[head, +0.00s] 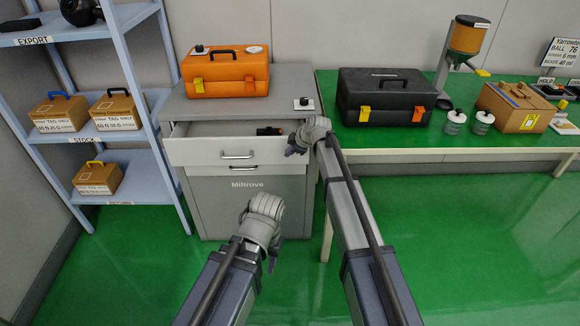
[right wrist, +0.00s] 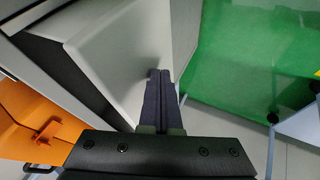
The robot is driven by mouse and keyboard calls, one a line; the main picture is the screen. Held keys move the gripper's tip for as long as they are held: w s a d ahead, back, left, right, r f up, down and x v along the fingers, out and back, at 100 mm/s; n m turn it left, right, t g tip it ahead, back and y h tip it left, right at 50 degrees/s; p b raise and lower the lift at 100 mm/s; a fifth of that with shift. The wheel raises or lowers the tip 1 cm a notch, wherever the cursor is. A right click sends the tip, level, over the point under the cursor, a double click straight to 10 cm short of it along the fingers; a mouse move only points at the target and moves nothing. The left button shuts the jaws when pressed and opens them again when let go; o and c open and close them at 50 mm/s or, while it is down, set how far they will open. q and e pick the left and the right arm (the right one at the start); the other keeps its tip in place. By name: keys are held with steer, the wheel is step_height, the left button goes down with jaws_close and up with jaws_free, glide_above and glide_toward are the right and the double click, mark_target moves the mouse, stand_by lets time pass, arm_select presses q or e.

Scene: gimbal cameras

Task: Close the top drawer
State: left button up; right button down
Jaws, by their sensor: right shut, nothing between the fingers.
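The top drawer (head: 205,152) of the grey Miltrove cabinet (head: 240,205) is pulled out, with its inside showing. It has a light front with a metal handle (head: 238,155), and a dark object (head: 269,131) lies inside. My right gripper (head: 291,151) is at the right end of the drawer front. In the right wrist view its fingers (right wrist: 160,78) are shut and empty, in front of the edge of a pale panel (right wrist: 120,45); I cannot tell whether they touch it. My left gripper (head: 271,264) is low in front of the cabinet, its finger opening unclear.
An orange toolbox (head: 225,75) and a small black-knobbed item (head: 303,103) stand on the cabinet top. A shelf rack (head: 155,100) with boxes is at left. A green bench (head: 400,140) with a black toolbox (head: 383,92) is at right. The green floor in front is clear.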

steer(key=w, duration=1)
steer(key=shift+w, duration=0.35)
steer(key=shift+w+r, duration=0.1)
